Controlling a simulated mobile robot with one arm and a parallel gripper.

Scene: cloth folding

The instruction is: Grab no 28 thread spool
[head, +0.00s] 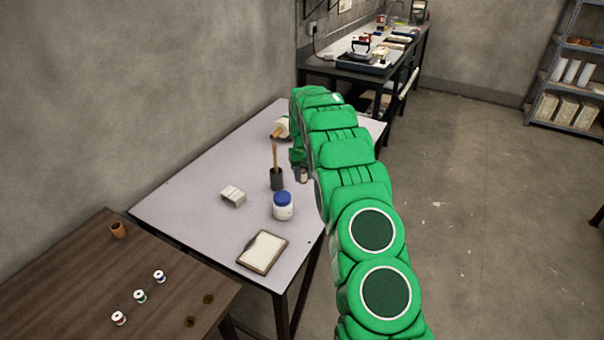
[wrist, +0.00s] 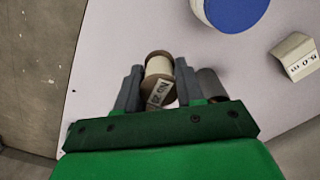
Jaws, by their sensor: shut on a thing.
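The thread spool (wrist: 158,68) has cream thread, brown ends and a label that reads "No 28" in the wrist view. My gripper (wrist: 158,82) is shut on it, with one grey finger on each side. In the head view my gripper (head: 299,160) is over the right part of the pale table, and the spool (head: 303,175) shows small just below it. My green arm hides part of the table's right edge. I cannot tell whether the spool still touches the table top.
The pale table (head: 185,205) also holds a dark cup with a brush (head: 276,180), a blue-lidded jar (head: 283,208), a pale block (head: 233,196) and a framed tray (head: 263,252). A wooden table (head: 70,285) at lower left holds several small spools and a brown cup (head: 118,230).

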